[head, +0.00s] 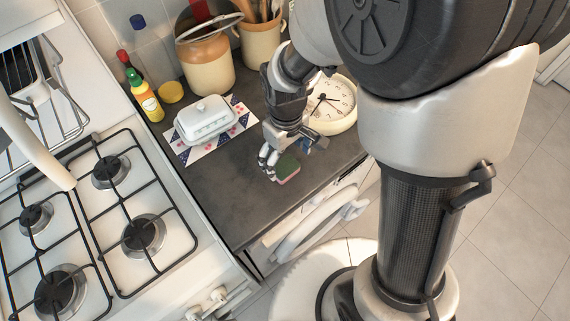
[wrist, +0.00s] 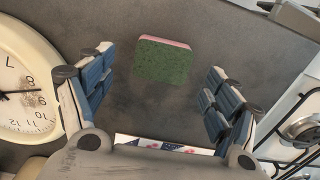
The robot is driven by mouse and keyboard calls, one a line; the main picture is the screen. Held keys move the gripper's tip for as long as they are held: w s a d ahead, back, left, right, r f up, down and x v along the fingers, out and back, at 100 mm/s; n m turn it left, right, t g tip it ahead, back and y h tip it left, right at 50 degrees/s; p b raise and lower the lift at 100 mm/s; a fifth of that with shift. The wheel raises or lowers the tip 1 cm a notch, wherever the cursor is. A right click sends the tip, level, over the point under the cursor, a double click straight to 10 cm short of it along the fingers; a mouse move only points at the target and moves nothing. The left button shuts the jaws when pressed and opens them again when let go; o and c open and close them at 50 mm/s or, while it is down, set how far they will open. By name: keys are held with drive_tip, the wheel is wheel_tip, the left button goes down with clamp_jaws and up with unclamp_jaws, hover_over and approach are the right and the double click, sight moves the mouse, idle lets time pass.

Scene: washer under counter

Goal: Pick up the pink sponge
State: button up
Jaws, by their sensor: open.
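The sponge (head: 286,168) lies on the dark counter, its green scouring side up and a pink edge showing. In the wrist view the sponge (wrist: 163,60) is ahead of my open fingers, near the middle between their lines. My gripper (head: 271,155) is over the counter right beside the sponge in the head view. In the wrist view my gripper (wrist: 158,85) has its two blue-padded fingers spread wide with nothing between the pads. I cannot tell whether a finger touches the sponge.
A round clock (head: 333,106) lies close to my gripper. A white butter dish (head: 205,119) stands on a patterned cloth (head: 186,153). Jars, bottles and a utensil pot stand behind. The gas hob (head: 140,235) is at left. Bare counter (head: 235,190) surrounds the sponge.

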sight(285, 166)
wheel_tip(285, 166, down, 4)
drive_tip(key=shift+s+a+f+b, duration=0.1)
drive_tip(key=shift+f+b, duration=0.05)
drive_tip(key=shift+b, duration=0.65)
drive_tip(key=c, duration=0.7)
